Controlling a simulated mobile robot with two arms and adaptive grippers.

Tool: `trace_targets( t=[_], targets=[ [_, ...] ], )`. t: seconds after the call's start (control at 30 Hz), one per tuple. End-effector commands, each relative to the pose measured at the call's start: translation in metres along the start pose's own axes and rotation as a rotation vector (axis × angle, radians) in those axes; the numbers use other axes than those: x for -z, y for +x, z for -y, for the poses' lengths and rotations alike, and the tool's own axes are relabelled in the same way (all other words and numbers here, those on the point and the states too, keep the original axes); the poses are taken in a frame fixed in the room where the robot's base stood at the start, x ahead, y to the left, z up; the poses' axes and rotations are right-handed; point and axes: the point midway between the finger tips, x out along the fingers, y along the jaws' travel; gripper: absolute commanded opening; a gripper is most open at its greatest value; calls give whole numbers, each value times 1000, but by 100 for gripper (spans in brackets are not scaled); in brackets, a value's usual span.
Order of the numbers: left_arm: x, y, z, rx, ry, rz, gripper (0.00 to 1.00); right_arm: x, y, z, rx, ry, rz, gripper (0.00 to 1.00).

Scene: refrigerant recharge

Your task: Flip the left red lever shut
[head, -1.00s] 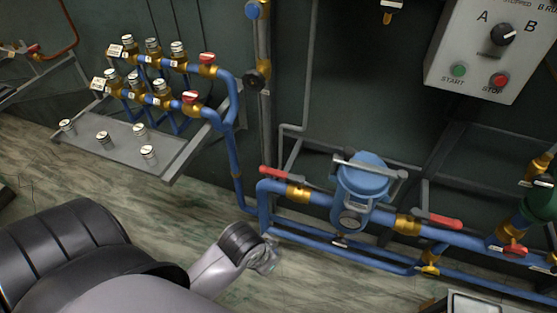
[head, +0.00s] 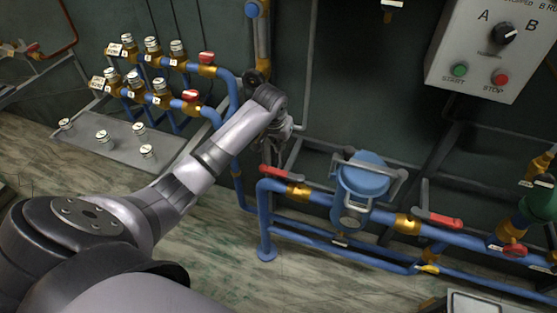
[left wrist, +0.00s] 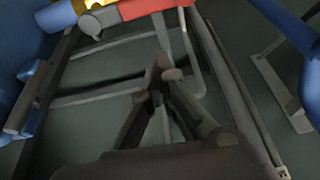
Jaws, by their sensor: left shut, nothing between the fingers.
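The left red lever (head: 283,173) lies roughly along the blue pipe, above a brass valve (head: 298,192) to the left of the blue filter housing. My left gripper (head: 285,131) is behind and above this lever, near the grey wall frame, partly hidden by its own wrist. In the left wrist view its fingers (left wrist: 163,70) are together and empty. The red lever (left wrist: 150,8) crosses the top of that view, beyond the fingertips and apart from them. A second red lever (head: 438,218) is right of the housing. My right gripper is not seen.
The blue filter housing (head: 362,178) stands between the two levers. A vertical pipe (head: 263,45) rises behind my left wrist. A manifold with red handles (head: 206,57) and a grey shelf (head: 122,146) are at left. A control box (head: 490,50) is at upper right.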

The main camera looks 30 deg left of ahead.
Motion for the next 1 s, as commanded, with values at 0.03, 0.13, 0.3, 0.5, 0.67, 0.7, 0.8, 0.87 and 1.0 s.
trace_targets(
  t=[0.03,0.13,0.3,0.5,0.67,0.7,0.8,0.87,1.0],
  targets=[
    [8,-3,5,2,-17,-2,0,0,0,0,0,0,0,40],
    [14,-5,9,2,-33,-2,0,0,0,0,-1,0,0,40],
    [14,-5,9,2,-34,-3,0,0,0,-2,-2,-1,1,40],
    [14,-3,9,2,-33,-2,0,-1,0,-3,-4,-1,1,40],
    [13,14,8,3,-33,0,0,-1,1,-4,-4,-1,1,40],
    [13,21,9,3,-33,0,0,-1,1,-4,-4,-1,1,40],
    [14,40,8,2,-34,0,0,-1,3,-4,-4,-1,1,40],
    [13,52,8,2,-33,0,0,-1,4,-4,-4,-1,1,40],
    [14,75,8,2,-34,-2,0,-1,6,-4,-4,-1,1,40]
  ],
)
